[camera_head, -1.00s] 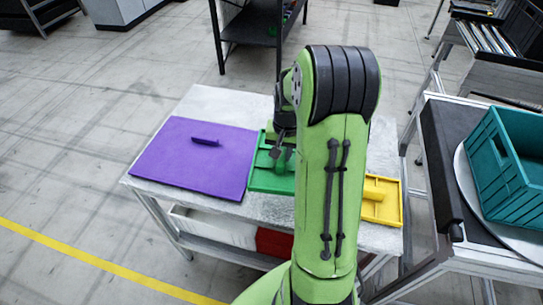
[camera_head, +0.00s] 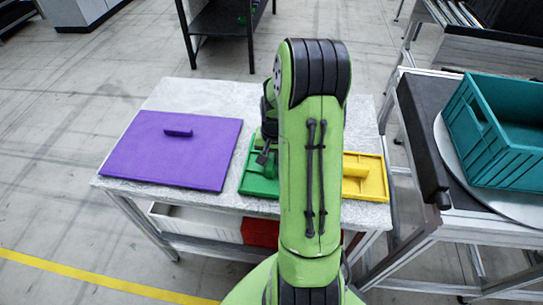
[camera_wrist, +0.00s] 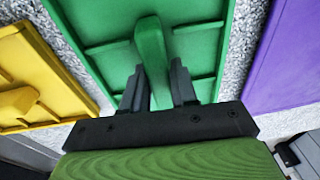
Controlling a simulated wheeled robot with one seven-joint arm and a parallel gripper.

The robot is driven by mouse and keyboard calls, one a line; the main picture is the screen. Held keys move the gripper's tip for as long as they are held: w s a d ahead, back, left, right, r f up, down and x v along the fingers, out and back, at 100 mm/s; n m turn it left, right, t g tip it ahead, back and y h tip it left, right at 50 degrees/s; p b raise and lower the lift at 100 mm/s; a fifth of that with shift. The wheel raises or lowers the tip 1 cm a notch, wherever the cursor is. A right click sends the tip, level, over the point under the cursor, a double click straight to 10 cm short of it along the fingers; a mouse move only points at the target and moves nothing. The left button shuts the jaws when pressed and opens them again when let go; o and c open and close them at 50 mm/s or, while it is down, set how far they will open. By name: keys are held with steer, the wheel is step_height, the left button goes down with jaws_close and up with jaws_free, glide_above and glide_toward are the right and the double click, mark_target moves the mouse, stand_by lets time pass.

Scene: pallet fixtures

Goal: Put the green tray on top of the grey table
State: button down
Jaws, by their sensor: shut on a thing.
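The green tray (camera_head: 258,185) is over the light grey speckled table (camera_head: 200,93), between the purple panel and the yellow tray. I cannot tell whether it touches the tabletop or is slightly raised. My gripper (camera_head: 266,157) is above it and partly hidden behind my arm. In the wrist view, my gripper (camera_wrist: 157,88) has its two fingers on either side of the green tray's upright handle (camera_wrist: 151,58), shut on it. The ribbed green tray (camera_wrist: 200,50) spreads beneath the fingers. My arm hides its right part in the head view.
A purple panel (camera_head: 180,150) with a handle lies close to the left. A yellow tray (camera_head: 365,180) lies to the right. A teal crate (camera_head: 500,145) stands on a round plate (camera_head: 447,150) on the right-hand bench. A red bin (camera_head: 260,232) is below the tabletop.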

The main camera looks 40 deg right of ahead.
steer(key=shift+f, duration=0.15)
steer(key=c, duration=0.9)
jaws_free()
step_height(320, 180, up, 12)
steer(key=s+p, duration=0.1)
steer(key=p, duration=0.2)
steer(key=s+a+r+n+t, duration=0.1)
steer(key=s+a+r+n, duration=0.1)
steer(key=a+r, duration=0.4)
steer(key=s+a+r+n+t, duration=0.1)
steer(key=s+a+r+n, duration=0.2)
steer(key=a, duration=0.5)
steer(key=s+a+r+n, duration=0.1)
steer(key=s+a, duration=0.2)
steer(key=s+a+r+n+t, duration=0.1)
steer(key=s+a+n, duration=0.1)
steer(key=s, duration=0.1)
steer(key=s+a+r+n+t, duration=0.1)
steer(key=s+a+n, duration=0.1)
steer(key=s+a, duration=0.1)
steer(key=shift+s+a, duration=0.15)
steer(key=shift+a, duration=0.15)
steer(key=shift+r, duration=0.1)
